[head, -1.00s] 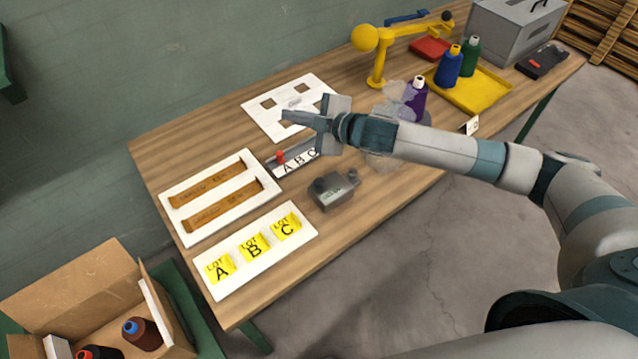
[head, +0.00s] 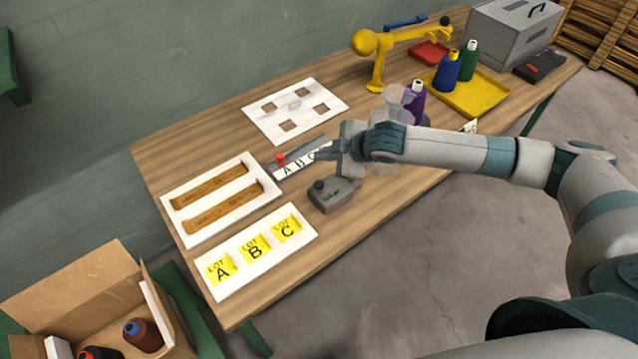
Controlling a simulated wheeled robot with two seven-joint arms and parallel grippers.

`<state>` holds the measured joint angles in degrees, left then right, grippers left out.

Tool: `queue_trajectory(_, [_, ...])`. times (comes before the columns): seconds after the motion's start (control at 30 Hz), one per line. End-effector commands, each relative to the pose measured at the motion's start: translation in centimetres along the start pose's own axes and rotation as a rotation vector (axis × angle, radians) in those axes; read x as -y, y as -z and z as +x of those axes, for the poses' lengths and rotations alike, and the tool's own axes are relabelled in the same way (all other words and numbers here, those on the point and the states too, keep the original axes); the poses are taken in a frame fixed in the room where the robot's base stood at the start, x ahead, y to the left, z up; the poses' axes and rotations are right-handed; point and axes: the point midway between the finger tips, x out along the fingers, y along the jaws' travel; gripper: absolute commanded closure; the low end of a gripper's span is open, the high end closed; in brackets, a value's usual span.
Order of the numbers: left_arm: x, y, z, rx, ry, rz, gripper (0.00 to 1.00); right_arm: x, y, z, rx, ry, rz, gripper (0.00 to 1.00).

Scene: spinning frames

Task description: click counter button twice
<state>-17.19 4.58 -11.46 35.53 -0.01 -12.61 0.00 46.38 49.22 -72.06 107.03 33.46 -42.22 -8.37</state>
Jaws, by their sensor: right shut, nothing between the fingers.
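The counter (head: 333,195) is a small grey box on the wooden table, right of the yellow lot cards. A dark round knob (head: 319,185) shows on its top left; I cannot tell whether this is its button. My right gripper (head: 322,156) is shut and empty. Its fingers point left, over the right part of the A B C strip and behind the counter in the picture. The gripper and wrist hide the counter's upper right part. I cannot tell whether they touch it. My left gripper is not in view.
The A B C strip with a red pointer (head: 281,160) lies behind the counter. A white card board (head: 211,284) and a white tray with brown strips (head: 163,204) lie to the left.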

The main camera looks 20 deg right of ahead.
Motion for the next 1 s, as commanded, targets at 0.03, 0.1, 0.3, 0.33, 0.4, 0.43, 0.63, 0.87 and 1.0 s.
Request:
queue_trajectory(0.03, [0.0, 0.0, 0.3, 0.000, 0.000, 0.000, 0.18, 0.1, -0.1, 0.2, 0.000, 0.000, 0.000, 1.00])
queue_trajectory(0.1, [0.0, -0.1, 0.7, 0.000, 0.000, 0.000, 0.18, 0.3, -0.3, 0.5, 0.000, 0.000, -0.001, 1.00])
queue_trajectory(0.3, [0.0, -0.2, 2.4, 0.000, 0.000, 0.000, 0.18, 1.1, -1.1, 1.6, -0.001, -0.001, -0.002, 1.00])
queue_trajectory(0.33, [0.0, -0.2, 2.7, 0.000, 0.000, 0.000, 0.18, 1.3, -1.3, 1.8, -0.001, -0.001, -0.002, 1.00])
queue_trajectory(0.4, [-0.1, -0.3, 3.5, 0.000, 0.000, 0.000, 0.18, 1.7, -1.6, 2.3, -0.001, 0.000, -0.002, 1.00])
queue_trajectory(0.43, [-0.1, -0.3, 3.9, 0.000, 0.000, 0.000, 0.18, 1.8, -1.8, 2.5, -0.001, 0.000, -0.002, 1.00])
queue_trajectory(0.63, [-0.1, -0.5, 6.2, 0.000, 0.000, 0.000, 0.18, 2.9, -2.9, 4.0, -0.001, -0.001, -0.001, 1.00])
queue_trajectory(0.87, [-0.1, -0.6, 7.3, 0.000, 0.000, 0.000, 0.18, 3.8, -3.8, 5.3, 0.000, 0.000, 0.000, 1.00])
queue_trajectory(1.0, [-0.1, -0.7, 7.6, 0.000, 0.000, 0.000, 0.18, 4.2, -4.2, 5.8, -0.001, -0.001, -0.001, 1.00])
